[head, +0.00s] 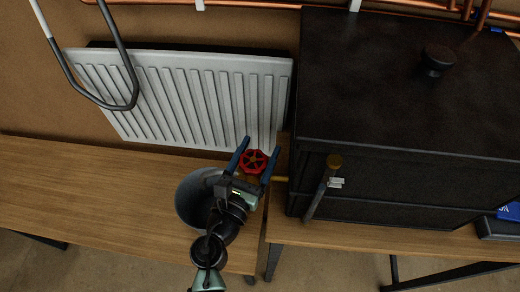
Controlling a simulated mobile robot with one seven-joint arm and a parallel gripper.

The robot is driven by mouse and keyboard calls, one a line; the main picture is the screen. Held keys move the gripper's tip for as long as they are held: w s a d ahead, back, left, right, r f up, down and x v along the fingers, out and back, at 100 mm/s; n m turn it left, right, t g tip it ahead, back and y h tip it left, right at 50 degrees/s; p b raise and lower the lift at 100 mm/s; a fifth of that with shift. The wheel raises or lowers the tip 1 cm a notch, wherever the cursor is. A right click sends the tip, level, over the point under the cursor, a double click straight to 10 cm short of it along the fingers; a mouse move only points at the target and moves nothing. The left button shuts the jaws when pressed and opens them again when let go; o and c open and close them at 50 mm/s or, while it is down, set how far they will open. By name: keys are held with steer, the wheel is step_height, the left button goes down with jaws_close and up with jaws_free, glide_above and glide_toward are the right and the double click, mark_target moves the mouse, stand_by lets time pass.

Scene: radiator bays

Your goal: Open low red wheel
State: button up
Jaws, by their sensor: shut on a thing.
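The low red wheel (254,162) is a small round handwheel at the lower right corner of the white radiator (180,95). My gripper (254,158) has its two blue fingers on either side of the wheel's rim and is shut on it. The wheel's face shows between the fingers. The valve body and pipe beneath it are mostly hidden by the wheel and my gripper.
A black cabinet (400,90) with a knob on top (437,60) stands close at the right. A lever handle (323,187) sticks out from its front. A grey bucket (190,200) stands left of my gripper on a wooden bench (90,185). A bent grey tube hangs before the radiator.

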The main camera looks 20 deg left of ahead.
steer(key=n+y, duration=0.2)
steer(key=y, duration=0.1)
steer(key=n+g+y, duration=0.1)
steer(key=y, duration=0.1)
steer(key=shift+a+f+b, duration=0.1)
steer(key=shift+a+b, duration=0.15)
steer(key=shift+b, duration=0.1)
steer(key=shift+s+a+n+g+y+b, duration=0.15)
steer(key=shift+n+g+y, duration=0.25)
steer(key=shift+n+y, duration=0.35)
steer(key=shift+a+n+g+y+b, duration=0.2)
steer(key=shift+n+g+y, duration=0.25)
steer(key=shift+y, duration=0.55)
steer(key=shift+s+a+n+g+y+b, duration=0.15)
steer(key=shift+n+g+y, duration=0.2)
steer(key=shift+n+y, duration=0.45)
steer(key=o, duration=1.3)
step_height(320, 180, up, 10)
steer(key=p, duration=0.3)
